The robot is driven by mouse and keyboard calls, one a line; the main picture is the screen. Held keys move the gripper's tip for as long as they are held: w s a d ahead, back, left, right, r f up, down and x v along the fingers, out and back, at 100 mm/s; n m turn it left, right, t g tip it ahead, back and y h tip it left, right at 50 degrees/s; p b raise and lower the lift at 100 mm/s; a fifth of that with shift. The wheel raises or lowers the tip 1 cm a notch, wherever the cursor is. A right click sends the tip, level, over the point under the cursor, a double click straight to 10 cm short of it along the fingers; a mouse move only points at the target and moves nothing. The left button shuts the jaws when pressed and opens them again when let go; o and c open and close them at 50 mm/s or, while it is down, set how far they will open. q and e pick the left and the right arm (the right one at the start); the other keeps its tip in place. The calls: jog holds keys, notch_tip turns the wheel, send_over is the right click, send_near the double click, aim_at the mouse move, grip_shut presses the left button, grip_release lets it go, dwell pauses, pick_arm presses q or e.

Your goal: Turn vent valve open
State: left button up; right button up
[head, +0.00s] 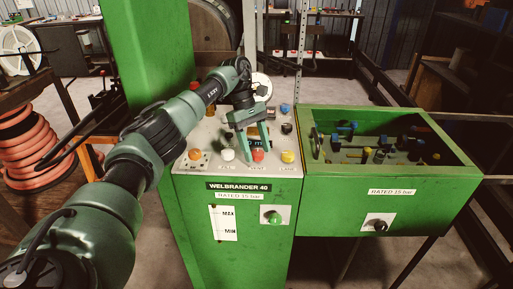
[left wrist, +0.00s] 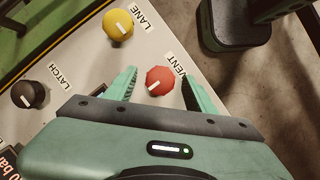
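The vent valve is a red knob (left wrist: 160,80) with a white pointer line, beside a label reading VENT, partly covered by a fingertip, in the left wrist view. In the head view the red knob (head: 258,155) is near the front edge of the sloped panel. My left gripper (left wrist: 158,84) is open, one green finger on each side of the knob with gaps showing. Whether the fingertips reach down around it I cannot tell. In the head view my left gripper (head: 250,147) points down over the panel at the knob. My right gripper is not in view.
A yellow knob (left wrist: 118,25) labelled LANE and a black knob (left wrist: 31,94) labelled LATCH are nearby. White (head: 228,155) and orange (head: 195,155) knobs stand left of the vent knob. An open green box (head: 391,192) adjoins on the right. A green post (head: 150,50) stands behind my left arm.

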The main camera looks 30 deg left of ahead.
pick_arm(q)
jog(key=v, duration=0.7)
jog(key=shift+r, duration=0.4)
jog(key=shift+a, duration=0.15)
